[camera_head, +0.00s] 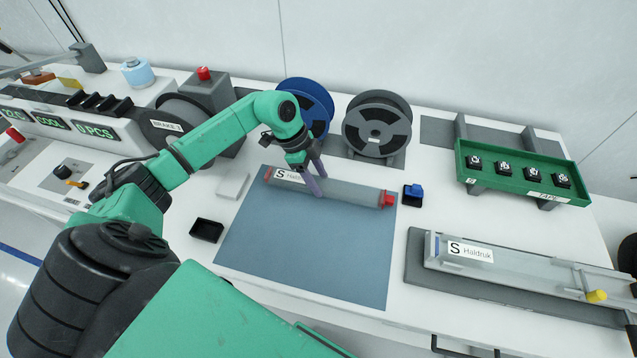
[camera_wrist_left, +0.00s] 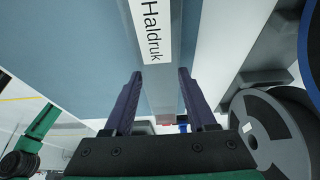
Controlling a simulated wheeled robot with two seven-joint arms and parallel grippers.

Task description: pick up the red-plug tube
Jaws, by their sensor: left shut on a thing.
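The red-plug tube (camera_head: 352,193) is a long, clear grey tube with a white label and red ends. It lies along the far edge of the blue-grey mat (camera_head: 300,250); its larger red plug (camera_head: 388,199) is at the right end. My left gripper (camera_head: 314,184) reaches down onto it from above, shut on it just right of the label. In the left wrist view, the tube (camera_wrist_left: 162,92) runs between the two dark fingers of my left gripper (camera_wrist_left: 160,100), its label reading "Haldruk". My right gripper is not in view.
A blue reel (camera_head: 307,103) and a grey reel (camera_head: 377,125) stand behind the mat. A small black block with a blue top (camera_head: 413,193) is right of the plug. A black tray (camera_head: 207,230) is left. A labelled channel fixture (camera_head: 520,268) and green tray (camera_head: 520,160) stand right.

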